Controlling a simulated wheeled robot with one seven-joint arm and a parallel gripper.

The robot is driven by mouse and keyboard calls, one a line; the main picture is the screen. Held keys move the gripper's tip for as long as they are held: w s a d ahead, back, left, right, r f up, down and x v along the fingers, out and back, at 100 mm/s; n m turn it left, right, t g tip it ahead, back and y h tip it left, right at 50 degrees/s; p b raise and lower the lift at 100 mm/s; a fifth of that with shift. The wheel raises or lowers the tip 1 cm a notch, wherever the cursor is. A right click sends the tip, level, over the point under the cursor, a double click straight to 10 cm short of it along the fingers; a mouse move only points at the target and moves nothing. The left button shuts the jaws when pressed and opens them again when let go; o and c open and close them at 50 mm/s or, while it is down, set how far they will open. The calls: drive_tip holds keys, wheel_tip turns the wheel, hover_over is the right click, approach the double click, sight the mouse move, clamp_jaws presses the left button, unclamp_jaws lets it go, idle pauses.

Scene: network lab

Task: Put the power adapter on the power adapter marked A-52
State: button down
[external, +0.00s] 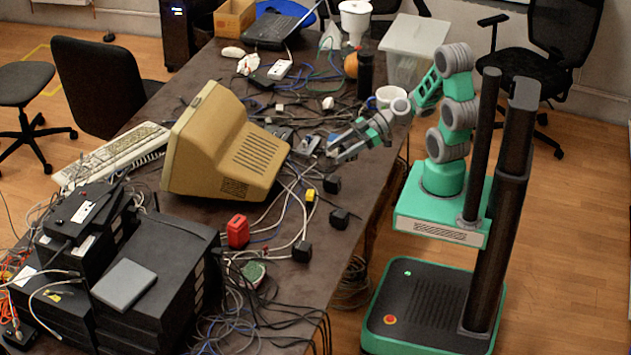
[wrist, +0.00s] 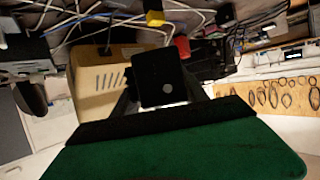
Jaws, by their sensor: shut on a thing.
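My gripper (external: 340,150) is over the right half of the table, right of the beige monitor. In the wrist view it is shut on a black power adapter (wrist: 160,78) with a pale round spot. The held adapter is hard to make out in the external view. Several black power adapters are on the table: one (external: 332,184) just below my gripper in the picture, one (external: 339,218) near the right edge, and one (external: 302,251) farther down. No A-52 marking is legible on any of them.
The beige monitor (external: 225,145) stands left of my gripper. A white mug (external: 390,97) is close to the arm. A yellow block (external: 310,196), a red block (external: 238,231) and loose cables lie around the adapters. Stacked black boxes (external: 155,260) fill the near left.

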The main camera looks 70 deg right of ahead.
drive_tip(key=w+f, duration=0.1)
drive_tip(key=f, duration=0.2)
drive_tip(key=w+f, duration=0.2)
drive_tip(key=w+a+f+b, duration=0.1)
drive_tip(key=w+f, duration=0.1)
drive_tip(key=f, duration=0.1)
drive_tip(key=shift+w+f, duration=0.15)
drive_tip(key=shift+f, duration=0.4)
drive_tip(key=shift+d, duration=0.1)
drive_tip(key=shift+f, duration=0.2)
drive_tip(key=c, duration=0.6)
unclamp_jaws()
drive_tip(key=shift+r, duration=0.1)
